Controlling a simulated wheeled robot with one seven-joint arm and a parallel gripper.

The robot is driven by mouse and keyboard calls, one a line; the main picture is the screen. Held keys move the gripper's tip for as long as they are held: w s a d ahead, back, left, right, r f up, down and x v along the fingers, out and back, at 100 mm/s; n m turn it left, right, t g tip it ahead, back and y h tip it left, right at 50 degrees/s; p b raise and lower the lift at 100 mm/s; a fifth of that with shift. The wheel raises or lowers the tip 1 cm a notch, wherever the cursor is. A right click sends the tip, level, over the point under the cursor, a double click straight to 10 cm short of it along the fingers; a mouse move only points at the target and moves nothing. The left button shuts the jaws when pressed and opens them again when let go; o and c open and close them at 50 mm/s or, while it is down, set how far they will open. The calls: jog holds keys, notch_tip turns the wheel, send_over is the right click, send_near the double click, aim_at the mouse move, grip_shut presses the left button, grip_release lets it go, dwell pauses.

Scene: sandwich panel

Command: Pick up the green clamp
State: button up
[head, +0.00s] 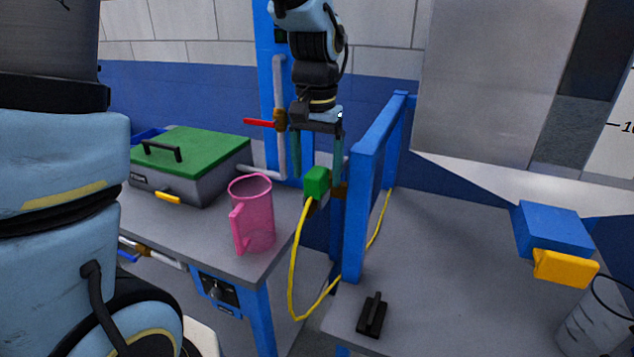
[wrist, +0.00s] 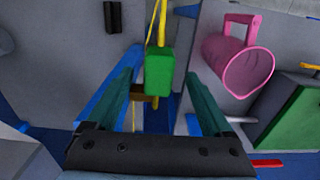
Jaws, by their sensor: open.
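The green clamp (head: 317,184) is a small green block with a yellow cable (head: 293,270) running down from it. It sits beside a blue post, at a brown bracket. My gripper (head: 317,176) points down from above with its two fingers apart, and the green block shows between the fingertips. In the wrist view the green clamp (wrist: 159,73) also lies between the open fingers of my gripper (wrist: 160,84), with gaps on both sides. I cannot tell exactly how deep the fingers reach around it.
A pink mug (head: 254,220) stands left of the clamp on the grey bench. Behind it is a grey box with a green lid (head: 195,150). A blue frame (head: 368,170) rises close on the right. A black piece (head: 372,315) lies on the right table (head: 450,270).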

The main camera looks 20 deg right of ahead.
aim_at(318, 185)
jog(key=f+p, duration=0.1)
jog(key=f, duration=0.3)
jog(key=shift+d, duration=0.2)
jog(key=shift+c, duration=0.3)
grip_shut()
